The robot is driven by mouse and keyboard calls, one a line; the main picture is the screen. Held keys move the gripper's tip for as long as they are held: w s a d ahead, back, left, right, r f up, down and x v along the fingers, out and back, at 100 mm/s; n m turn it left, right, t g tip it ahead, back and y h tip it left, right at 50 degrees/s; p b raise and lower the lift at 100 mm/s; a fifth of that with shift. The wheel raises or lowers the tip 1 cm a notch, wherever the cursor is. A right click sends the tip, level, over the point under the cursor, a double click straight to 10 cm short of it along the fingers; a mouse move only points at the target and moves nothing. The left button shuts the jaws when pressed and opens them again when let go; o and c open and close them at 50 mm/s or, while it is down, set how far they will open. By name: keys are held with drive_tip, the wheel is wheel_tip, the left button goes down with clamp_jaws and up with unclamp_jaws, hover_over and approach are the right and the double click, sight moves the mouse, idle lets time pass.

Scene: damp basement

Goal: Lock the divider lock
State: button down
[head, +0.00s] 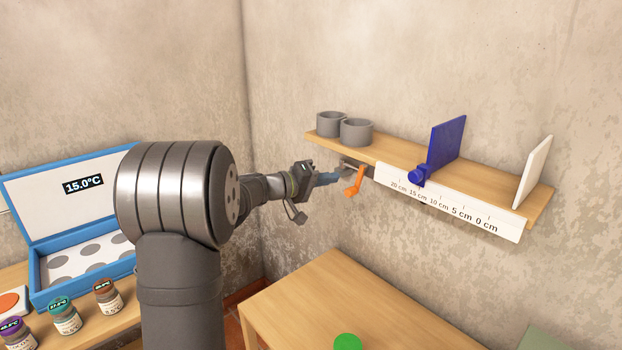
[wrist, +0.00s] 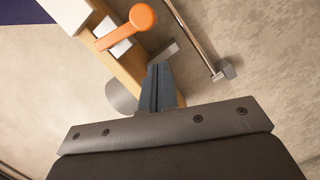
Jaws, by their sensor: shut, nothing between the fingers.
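The blue divider (head: 447,142) stands upright on the wall shelf, near the middle of its length. A blue knob (head: 417,175) sits at the divider's front foot, over the scale between the 15 cm and 10 cm marks. An orange handle (head: 353,183) hangs at the left end of the scale; in the wrist view the orange handle (wrist: 127,28) lies just beyond my fingertips. I cannot tell which of these is the lock. My gripper (head: 338,178) is shut and empty, left of the orange handle and apart from it. Its fingers (wrist: 159,72) show pressed together in the wrist view.
The shelf (head: 385,149) carries two grey cups (head: 357,132) at its left end and a white end plate (head: 533,171) at its right. A white scale (head: 450,204) runs along its front. A metal rod (wrist: 192,36) passes beside the shelf. A wooden table (head: 330,300) stands below.

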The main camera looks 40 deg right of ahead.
sight(346, 190)
drive_tip(key=shift+s+a+f, duration=0.1)
drive_tip(key=shift+s+f, duration=0.15)
drive_tip(key=shift+s, duration=0.45)
drive_tip(key=shift+s+f, duration=0.25)
drive_tip(key=shift+s, duration=0.45)
drive_tip(key=shift+s+f+n, duration=0.5)
drive_tip(key=shift+s+n, duration=0.1)
drive_tip(key=shift+s, duration=0.1)
drive_tip(key=shift+w, duration=0.1)
